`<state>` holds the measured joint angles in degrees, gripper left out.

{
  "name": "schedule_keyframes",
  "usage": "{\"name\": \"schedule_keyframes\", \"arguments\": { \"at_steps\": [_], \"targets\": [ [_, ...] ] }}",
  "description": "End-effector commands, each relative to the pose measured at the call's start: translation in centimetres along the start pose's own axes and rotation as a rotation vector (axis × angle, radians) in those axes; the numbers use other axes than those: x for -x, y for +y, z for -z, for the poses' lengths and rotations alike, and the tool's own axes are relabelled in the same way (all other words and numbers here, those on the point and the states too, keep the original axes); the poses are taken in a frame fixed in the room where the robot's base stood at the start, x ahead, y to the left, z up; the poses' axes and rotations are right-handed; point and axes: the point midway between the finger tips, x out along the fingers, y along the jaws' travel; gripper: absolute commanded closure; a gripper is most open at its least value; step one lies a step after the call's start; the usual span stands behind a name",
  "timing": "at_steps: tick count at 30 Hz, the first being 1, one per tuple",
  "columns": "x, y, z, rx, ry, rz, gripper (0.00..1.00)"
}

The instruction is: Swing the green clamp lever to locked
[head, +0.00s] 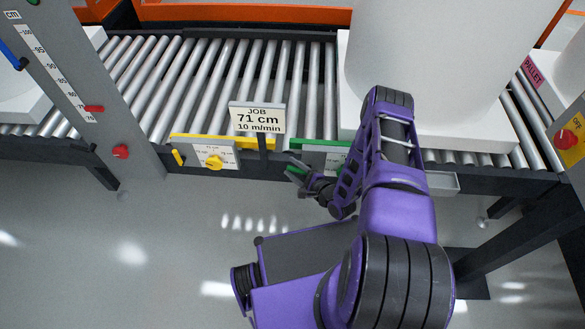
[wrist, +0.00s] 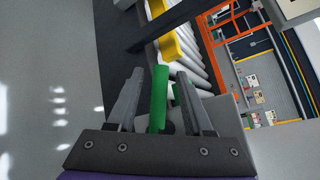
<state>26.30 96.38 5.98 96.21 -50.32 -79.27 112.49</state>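The green clamp lever (wrist: 159,97) stands between the two fingers of my gripper (wrist: 159,78) in the wrist view. My gripper is open, with a visible gap on each side of the lever. In the head view my gripper (head: 297,170) is at the conveyor's front edge, by the left end of the green-topped panel (head: 312,156). My arm hides much of that panel, and only a bit of green shows at the fingers. I cannot read the lever's locked mark.
A yellow-topped panel (head: 204,152) with a yellow knob is left of the green one. A job sign (head: 257,119) reading 71 cm, 10 m/min stands between them. A big white tank (head: 440,60) stands on a pallet (head: 460,134) on the rollers (head: 215,85). A scale post (head: 85,85) is at left.

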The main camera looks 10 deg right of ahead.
Motion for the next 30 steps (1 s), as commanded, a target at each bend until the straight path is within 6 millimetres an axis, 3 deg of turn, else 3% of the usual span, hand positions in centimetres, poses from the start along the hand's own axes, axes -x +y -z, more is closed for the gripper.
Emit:
{"name": "schedule_keyframes", "arguments": {
  "at_steps": [1, 8, 30],
  "targets": [
    [0.00, 0.01, 0.00, 0.000, 0.000, 0.000, 0.59],
    [-0.01, 0.01, -0.01, 0.000, 0.000, 0.000, 1.00],
    [-0.04, -0.01, -0.04, 0.000, -0.001, 0.000, 1.00]
  ]
}}
